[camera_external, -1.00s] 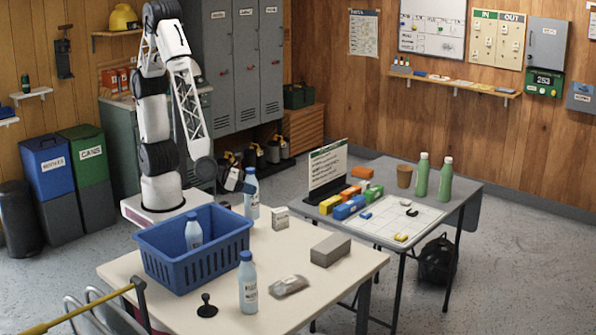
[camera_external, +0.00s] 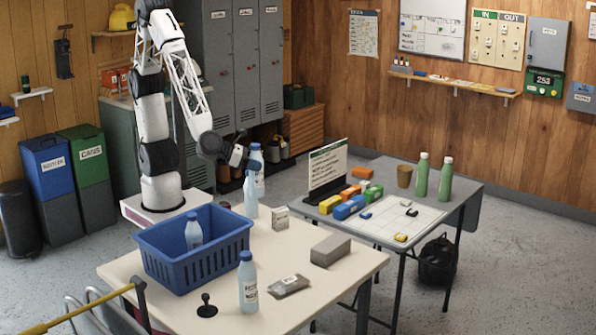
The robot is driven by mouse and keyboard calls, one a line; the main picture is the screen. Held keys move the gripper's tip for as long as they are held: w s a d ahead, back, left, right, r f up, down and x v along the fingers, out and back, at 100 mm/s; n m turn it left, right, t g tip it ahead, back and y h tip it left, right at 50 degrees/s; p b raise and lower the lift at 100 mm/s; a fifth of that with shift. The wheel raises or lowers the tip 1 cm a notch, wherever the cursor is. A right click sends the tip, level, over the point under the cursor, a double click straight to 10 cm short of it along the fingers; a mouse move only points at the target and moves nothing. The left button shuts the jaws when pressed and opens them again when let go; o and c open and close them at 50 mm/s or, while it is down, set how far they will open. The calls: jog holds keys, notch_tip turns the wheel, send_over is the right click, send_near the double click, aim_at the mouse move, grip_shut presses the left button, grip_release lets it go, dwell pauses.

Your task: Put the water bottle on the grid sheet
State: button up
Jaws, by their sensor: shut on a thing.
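My gripper (camera_external: 246,163) is shut on a pale blue water bottle (camera_external: 258,172) with a blue cap. It holds the bottle upright above the far edge of the cream table. Another such bottle (camera_external: 251,198) stands on that table just below and partly overlaps the held one in view. A third bottle (camera_external: 248,285) stands near the front, and one more (camera_external: 193,232) is in the blue crate. The grid sheet (camera_external: 385,226) lies flat on the grey table to the right, with a few small dark and yellow items on it.
The blue crate (camera_external: 205,268) stands on the cream table (camera_external: 180,315), with a grey block (camera_external: 330,249), a small box (camera_external: 281,218) and a pouch (camera_external: 289,285). On the grey table are a sign (camera_external: 327,172), colored boxes (camera_external: 348,207), a brown cup (camera_external: 404,176) and green bottles (camera_external: 445,182).

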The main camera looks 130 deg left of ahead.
jog(key=w+a+r+n+g+y, duration=0.25)
jog(key=w+a+n+g, duration=0.25)
jog(key=w+a, duration=1.5)
jog(key=w+a+f+n+g, duration=0.1)
jog(key=w+a, duration=0.1)
jog(key=a, duration=0.7)
jog(key=w+a+f+n+g+y, duration=0.1)
jog(key=w+a+n+g, duration=0.1)
jog(key=a, duration=0.7)
jog(key=w+a+f+n+g, duration=0.1)
jog(key=w+a, duration=0.2)
jog(key=a, duration=0.6)
jog(key=shift+s+f, duration=0.15)
jog(key=shift+f, duration=1.1)
jog(key=shift+s+f, duration=0.15)
jog(key=shift+f, duration=1.05)
notch_tip(320, 180, down, 6)
jog(key=shift+f, duration=0.15)
